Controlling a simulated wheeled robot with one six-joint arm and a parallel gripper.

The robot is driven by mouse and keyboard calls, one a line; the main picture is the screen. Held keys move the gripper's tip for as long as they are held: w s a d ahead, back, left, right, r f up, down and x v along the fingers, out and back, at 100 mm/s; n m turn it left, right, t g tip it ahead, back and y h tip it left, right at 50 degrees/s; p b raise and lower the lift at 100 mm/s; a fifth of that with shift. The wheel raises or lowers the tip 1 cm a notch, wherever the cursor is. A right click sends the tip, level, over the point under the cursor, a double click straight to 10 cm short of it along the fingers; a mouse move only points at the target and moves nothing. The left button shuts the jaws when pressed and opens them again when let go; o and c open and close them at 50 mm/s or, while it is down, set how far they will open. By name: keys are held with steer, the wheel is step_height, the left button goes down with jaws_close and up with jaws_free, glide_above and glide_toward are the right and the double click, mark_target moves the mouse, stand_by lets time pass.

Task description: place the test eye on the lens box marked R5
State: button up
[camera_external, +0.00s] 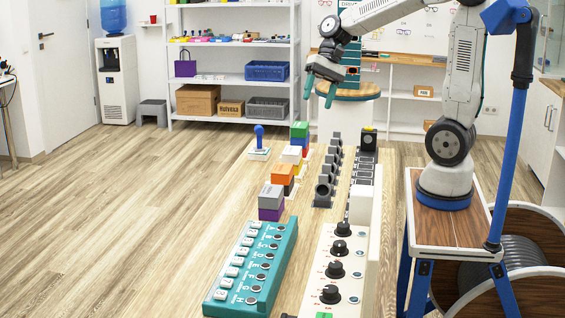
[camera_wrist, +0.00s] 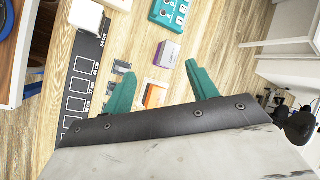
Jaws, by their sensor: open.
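My gripper (camera_external: 320,92) is open, its two teal fingers pointing down, high above the far part of the table. In the wrist view its fingers (camera_wrist: 160,70) are apart with nothing held between them. Small coloured boxes stand in a row on the table: a grey and purple stack (camera_external: 271,202), an orange box (camera_external: 283,174) and a green-topped stack (camera_external: 299,133). Their marks are too small to read, so I cannot tell which is R5. Dark grey round-fronted pieces (camera_external: 324,187) stand in a line to their right. I cannot tell which thing is the test eye.
A teal button panel (camera_external: 252,268) and a white panel with black knobs (camera_external: 334,262) fill the near table. A blue-knobbed stick (camera_external: 259,139) stands at the left edge. A black strip with white squares (camera_wrist: 77,84) shows in the wrist view. The floor at left is clear.

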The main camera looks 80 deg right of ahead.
steer(key=s+a+n+h, duration=0.1)
steer(key=s+n+h, duration=0.2)
steer(key=s, duration=0.7)
steer(key=s+a+f+n+h, duration=0.1)
steer(key=s+a+n+h, duration=0.1)
steer(key=s+n, duration=0.5)
steer(key=s+h, duration=0.1)
steer(key=s, duration=0.2)
steer(key=shift+n+g, duration=0.3)
steer(key=shift+n, duration=0.1)
steer(key=shift+s+f, duration=0.1)
